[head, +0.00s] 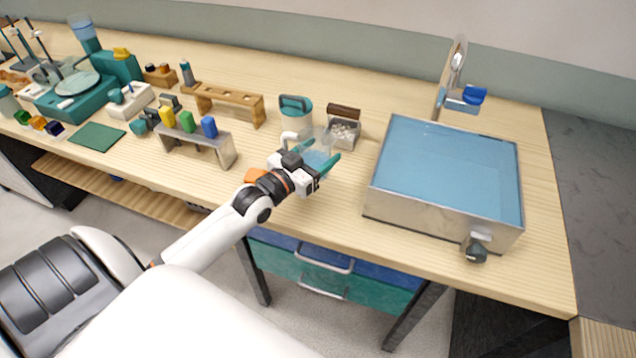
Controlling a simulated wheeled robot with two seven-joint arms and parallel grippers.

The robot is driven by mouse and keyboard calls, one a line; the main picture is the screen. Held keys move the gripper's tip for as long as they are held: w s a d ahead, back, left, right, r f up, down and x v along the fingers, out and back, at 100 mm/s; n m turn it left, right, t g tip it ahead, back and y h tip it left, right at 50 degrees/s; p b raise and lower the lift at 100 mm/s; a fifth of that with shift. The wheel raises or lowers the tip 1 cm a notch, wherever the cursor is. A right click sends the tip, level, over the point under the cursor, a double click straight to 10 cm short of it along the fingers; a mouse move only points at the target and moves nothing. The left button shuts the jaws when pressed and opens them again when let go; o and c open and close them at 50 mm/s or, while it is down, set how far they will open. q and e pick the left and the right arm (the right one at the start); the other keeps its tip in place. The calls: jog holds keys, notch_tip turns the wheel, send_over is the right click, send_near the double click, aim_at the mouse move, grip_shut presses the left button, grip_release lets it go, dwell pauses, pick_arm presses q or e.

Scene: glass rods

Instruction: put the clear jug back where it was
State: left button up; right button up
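The clear jug (320,144) is see-through with a bluish tint and stands out faintly against the table, right of the teal-and-white container. My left gripper (318,162) reaches in from the left with its teal fingers around the jug's body, and looks shut on it. The fingers and wrist hide the jug's lower part, so I cannot tell whether its base touches the table. My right gripper is not in view.
The teal-and-white container (297,118) and a small box of pale pieces (343,133) stand close behind the jug. A blue-surfaced sink (373,190) is to the right. A metal rack with coloured blocks (188,142) and a wooden rack (230,97) are left. Some table between jug and sink is clear.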

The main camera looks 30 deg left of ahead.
pick_arm(q)
notch_tip(320, 180, down, 3)
jog(key=shift+r, duration=0.1)
jog(key=shift+d+f, duration=0.15)
jog(key=shift+f, duration=2)
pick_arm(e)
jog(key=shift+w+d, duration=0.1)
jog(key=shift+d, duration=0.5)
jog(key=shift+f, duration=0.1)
pick_arm(q)
jog(key=o, duration=1.2)
jog(key=shift+f, duration=0.1)
jog(key=s, duration=0.3)
jog(key=s+a, duration=0.1)
jog(key=s, duration=0.3)
jog(key=s+b, duration=0.1)
jog(key=s, duration=0.2)
jog(key=shift+s+a, duration=0.35)
jog(key=shift+s, duration=0.05)
jog(key=shift+s+a, duration=0.1)
jog(key=shift+s, duration=0.4)
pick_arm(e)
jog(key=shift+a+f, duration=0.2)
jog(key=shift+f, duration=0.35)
